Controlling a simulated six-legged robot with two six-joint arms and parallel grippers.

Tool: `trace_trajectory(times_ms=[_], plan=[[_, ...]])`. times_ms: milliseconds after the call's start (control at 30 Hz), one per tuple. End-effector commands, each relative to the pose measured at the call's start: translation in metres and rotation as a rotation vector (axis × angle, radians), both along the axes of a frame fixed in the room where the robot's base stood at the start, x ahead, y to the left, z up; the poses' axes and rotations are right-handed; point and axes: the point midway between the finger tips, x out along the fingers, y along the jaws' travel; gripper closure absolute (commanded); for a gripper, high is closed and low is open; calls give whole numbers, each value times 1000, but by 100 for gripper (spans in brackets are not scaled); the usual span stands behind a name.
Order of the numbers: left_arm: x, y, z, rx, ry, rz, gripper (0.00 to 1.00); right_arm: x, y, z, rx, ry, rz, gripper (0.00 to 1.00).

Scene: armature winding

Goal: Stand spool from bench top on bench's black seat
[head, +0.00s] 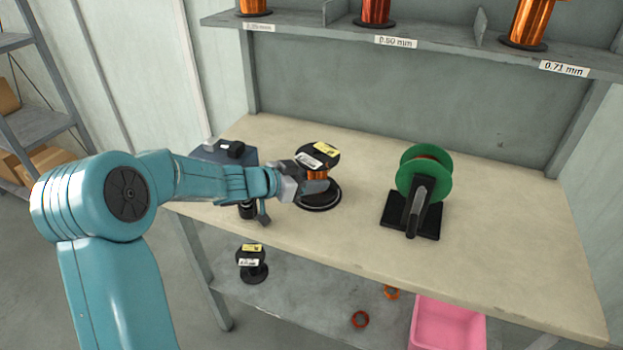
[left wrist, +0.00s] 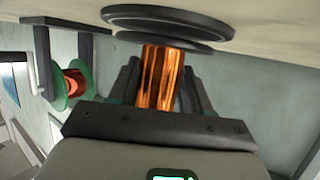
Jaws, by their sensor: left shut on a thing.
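My left gripper (head: 314,183) is shut on the copper-wound core of a spool (head: 318,153) with black flanges and pale and yellow labels on its top. The spool is upright, directly over the round black seat (head: 318,203) on the bench top. In the left wrist view, which shows the bench at the top, the copper winding (left wrist: 160,78) is between the fingers. The spool's lower flange (left wrist: 165,42) is right at the wider black seat (left wrist: 168,15); I cannot tell whether they touch. My right gripper is not in view.
A green reel (head: 411,170) on a black stand is to the right on the bench (head: 500,240). A blue-grey box (head: 212,155) is behind my left forearm. Below are a black spool (head: 252,265), orange rings and a pink bin (head: 447,325). A shelf with copper spools is above.

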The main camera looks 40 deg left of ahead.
Motion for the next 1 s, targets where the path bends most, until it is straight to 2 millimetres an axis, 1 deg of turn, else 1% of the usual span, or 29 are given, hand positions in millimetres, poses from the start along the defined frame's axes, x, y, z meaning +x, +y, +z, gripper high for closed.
trace_trajectory(times_ms=[33, 100, 133, 200, 500, 567, 633, 767, 1000], plan=[[-4, -3, -19, -12, 34, -3, 91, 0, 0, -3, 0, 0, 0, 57], [-4, -3, -19, -12, 34, -2, 91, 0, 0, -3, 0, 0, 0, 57], [-4, -3, -20, -11, 35, -2, 42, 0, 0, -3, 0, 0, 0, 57], [-4, -3, -20, -11, 35, -2, 22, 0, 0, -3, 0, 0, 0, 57], [-6, -2, -20, -9, 37, -2, 22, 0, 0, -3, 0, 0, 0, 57], [-9, 0, -18, -8, 36, 0, 22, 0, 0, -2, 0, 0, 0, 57], [-16, 3, -13, -5, 35, 1, 22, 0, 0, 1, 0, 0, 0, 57], [-40, 12, 2, -3, 30, 3, 22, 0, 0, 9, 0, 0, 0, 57], [-95, 31, 36, 1, 12, 6, 22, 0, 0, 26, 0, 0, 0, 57]])
